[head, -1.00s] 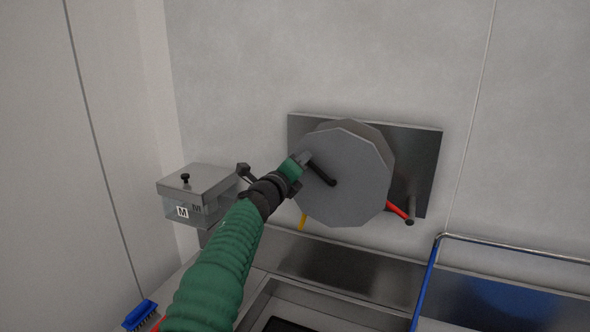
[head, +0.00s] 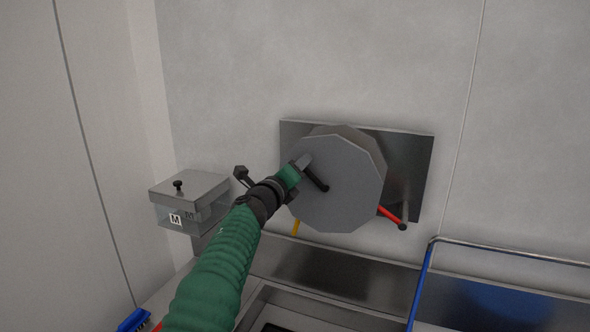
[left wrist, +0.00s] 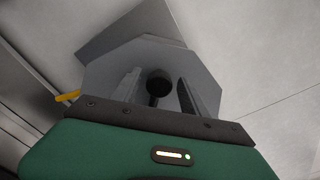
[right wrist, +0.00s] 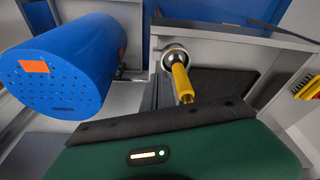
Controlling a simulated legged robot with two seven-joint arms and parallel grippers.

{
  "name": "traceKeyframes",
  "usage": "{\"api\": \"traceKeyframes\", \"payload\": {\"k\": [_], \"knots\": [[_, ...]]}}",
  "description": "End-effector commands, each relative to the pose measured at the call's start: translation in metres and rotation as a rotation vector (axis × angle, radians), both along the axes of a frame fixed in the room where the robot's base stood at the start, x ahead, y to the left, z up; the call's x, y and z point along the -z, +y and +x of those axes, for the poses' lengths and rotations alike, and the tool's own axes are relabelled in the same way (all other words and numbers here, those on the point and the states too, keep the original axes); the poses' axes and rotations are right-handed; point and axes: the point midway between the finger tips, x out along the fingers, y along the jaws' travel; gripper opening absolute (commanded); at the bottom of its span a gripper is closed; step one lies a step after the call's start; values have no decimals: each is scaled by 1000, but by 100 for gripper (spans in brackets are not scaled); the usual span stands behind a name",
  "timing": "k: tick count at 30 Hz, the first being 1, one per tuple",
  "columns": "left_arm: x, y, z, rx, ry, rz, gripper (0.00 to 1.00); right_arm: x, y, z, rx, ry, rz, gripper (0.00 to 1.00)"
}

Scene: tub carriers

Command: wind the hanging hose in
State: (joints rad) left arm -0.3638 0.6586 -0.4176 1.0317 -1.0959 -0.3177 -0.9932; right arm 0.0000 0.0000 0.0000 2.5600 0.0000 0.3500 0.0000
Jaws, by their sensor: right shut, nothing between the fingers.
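A grey many-sided hose reel (head: 345,188) is fixed to a metal plate on the wall. A black crank handle (head: 316,178) sits on its front face. A short yellow piece (head: 296,227), perhaps the hose, shows below the reel's left edge and in the left wrist view (left wrist: 68,97). My left gripper (head: 302,163) is at the crank. In the left wrist view its fingers are apart, with the round black knob (left wrist: 158,82) between them and gaps showing. My right gripper (right wrist: 158,93) is shut and empty, close to a yellow cylinder (right wrist: 181,82) on a round metal fitting.
A red lever (head: 389,214) with a dark end sits at the reel's lower right. A lidded box marked M (head: 185,205) is at the left. A blue rail (head: 419,283) stands right. A blue perforated drum (right wrist: 70,75) is left of my right gripper.

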Motion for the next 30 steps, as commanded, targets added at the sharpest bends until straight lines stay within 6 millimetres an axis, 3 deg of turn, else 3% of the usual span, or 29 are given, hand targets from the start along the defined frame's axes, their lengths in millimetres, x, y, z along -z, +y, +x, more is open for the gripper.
{"api": "traceKeyframes", "payload": {"k": [6, 10, 18, 24, 30], "knots": [[-1, 2, -2, -2, -2, -1, 52, 2, 0, 0, 0, 0, 0, 0], [3, 6, -16, -3, -4, -1, 52, 18, 0, 0, 0, 0, 0, 0], [5, 27, -86, 0, -4, -6, 52, 62, 0, 0, 0, 0, 0, 0], [3, 42, -135, 1, -1, -3, 52, 77, 0, 0, 0, 0, 0, 0], [1, 49, -156, 0, 1, 0, 52, 80, 0, 0, 0, 0, 0, 0]]}}
